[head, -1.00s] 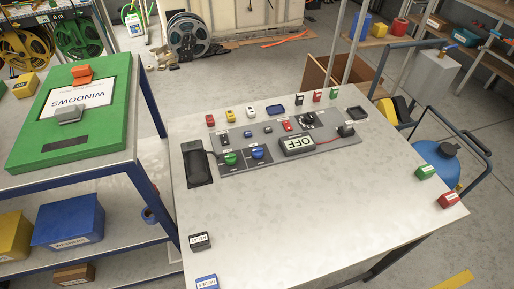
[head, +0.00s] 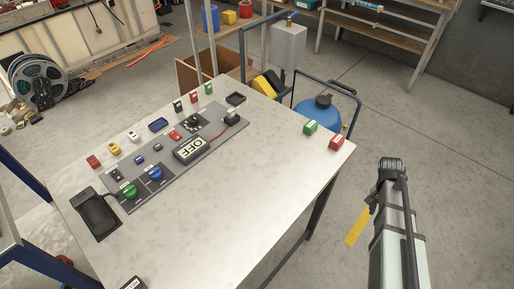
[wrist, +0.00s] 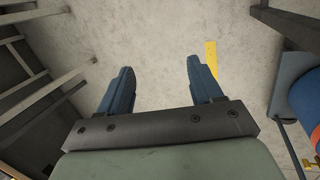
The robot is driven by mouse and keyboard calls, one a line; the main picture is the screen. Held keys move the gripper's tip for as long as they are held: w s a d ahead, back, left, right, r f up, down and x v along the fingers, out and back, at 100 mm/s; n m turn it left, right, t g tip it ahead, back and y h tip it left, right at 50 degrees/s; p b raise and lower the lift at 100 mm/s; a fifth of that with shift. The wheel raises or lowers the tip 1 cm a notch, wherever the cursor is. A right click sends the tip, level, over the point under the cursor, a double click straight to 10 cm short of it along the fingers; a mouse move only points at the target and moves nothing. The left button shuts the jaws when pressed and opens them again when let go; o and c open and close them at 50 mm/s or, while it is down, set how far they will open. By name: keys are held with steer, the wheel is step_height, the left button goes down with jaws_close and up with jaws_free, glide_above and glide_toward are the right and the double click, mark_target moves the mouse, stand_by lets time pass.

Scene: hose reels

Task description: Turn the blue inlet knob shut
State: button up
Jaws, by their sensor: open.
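A blue knob (head: 155,174) sits on the grey control panel (head: 160,191) on the table, just right of a green knob (head: 130,191). Its label is too small to read and its setting cannot be told. My gripper (wrist: 160,66) is open and empty in the wrist view, its two dark fingers pointing over bare floor. In the head view my arm shows at the right, beyond the table's right edge and well apart from the knob. The fingertips are not clear there. The knob does not show in the wrist view.
An OFF display (head: 191,149) and several small coloured blocks line the panel. Green (head: 310,127) and red (head: 336,142) blocks stand at the table's right corner. A blue tank (head: 325,117) stands behind.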

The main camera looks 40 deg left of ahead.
steer(key=w+a+r+m+t, duration=0.1)
steer(key=w+a+r, duration=0.2)
steer(key=a+r, duration=0.45)
steer(key=w+a+r+t, duration=0.1)
steer(key=w+a+r, duration=0.25)
steer(key=r, duration=0.65)
steer(key=shift+t+y, duration=0.3)
steer(key=shift+t, duration=0.4)
steer(key=s+a+r, duration=0.1)
steer(key=a+r, duration=0.2)
steer(key=a, duration=0.1)
steer(key=s+a+r, duration=0.1)
steer(key=a+r, duration=0.2)
steer(key=a, duration=0.2)
steer(key=s+a+r, duration=0.2)
steer(key=a+r, duration=0.1)
steer(key=a, duration=0.1)
steer(key=shift+a, duration=0.3)
steer(key=s+a+r+n+y, duration=0.1)
steer(key=s+a+r, duration=0.1)
steer(key=s+a, duration=0.9)
step_height(320, 180, up, 5)
steer(key=n+g+y, duration=0.2)
steer(key=n, duration=0.1)
glide_above(154, 171)
step_height(154, 171, down, 13)
steer(key=shift+f, duration=0.2)
